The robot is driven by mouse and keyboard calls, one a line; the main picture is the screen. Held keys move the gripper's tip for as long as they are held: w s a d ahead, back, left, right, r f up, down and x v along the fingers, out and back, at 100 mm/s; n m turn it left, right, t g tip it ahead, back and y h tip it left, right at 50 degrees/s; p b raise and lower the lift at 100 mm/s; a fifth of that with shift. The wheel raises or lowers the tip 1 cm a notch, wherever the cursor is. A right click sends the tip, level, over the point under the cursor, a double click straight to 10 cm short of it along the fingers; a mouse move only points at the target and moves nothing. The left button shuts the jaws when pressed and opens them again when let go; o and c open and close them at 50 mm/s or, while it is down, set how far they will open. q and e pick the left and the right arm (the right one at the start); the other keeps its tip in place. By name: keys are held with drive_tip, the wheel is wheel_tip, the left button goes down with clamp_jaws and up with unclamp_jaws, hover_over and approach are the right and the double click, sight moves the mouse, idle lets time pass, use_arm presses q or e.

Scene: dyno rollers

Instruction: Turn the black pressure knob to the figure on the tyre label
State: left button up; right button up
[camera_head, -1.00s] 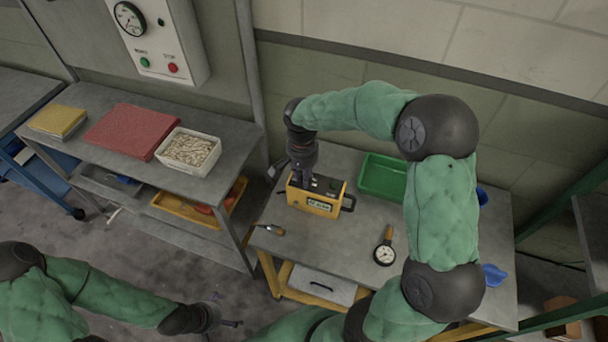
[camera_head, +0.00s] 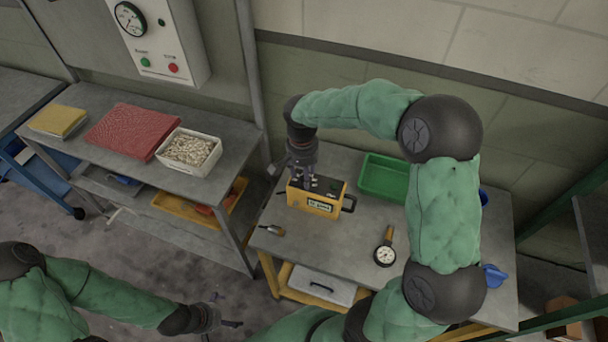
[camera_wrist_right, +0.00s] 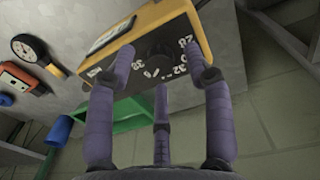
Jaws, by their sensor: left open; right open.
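The yellow box (camera_head: 320,206) with a small display stands on the grey bench. In the right wrist view its black top panel (camera_wrist_right: 123,58) carries white numbers around the dark pressure knob (camera_wrist_right: 155,52). My right gripper (camera_head: 304,186) points down over the left part of the box. Its three purple fingers (camera_wrist_right: 160,92) are open and spread around the knob area, and nothing shows held. Whether they touch the knob I cannot tell. My left gripper (camera_head: 232,322) is open and empty at the lower left, away from the bench. I cannot make out a tyre label.
A green bin (camera_head: 382,176) stands right of the box. A shelf with a red mat (camera_head: 127,131) and a white tray (camera_head: 188,152) is at left.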

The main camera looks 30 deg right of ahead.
sight(303, 177)
wheel_tip(303, 177, up, 11)
drive_tip(key=shift+w+a, duration=0.15)
drive_tip(key=shift+f, duration=0.1)
idle(0.6)
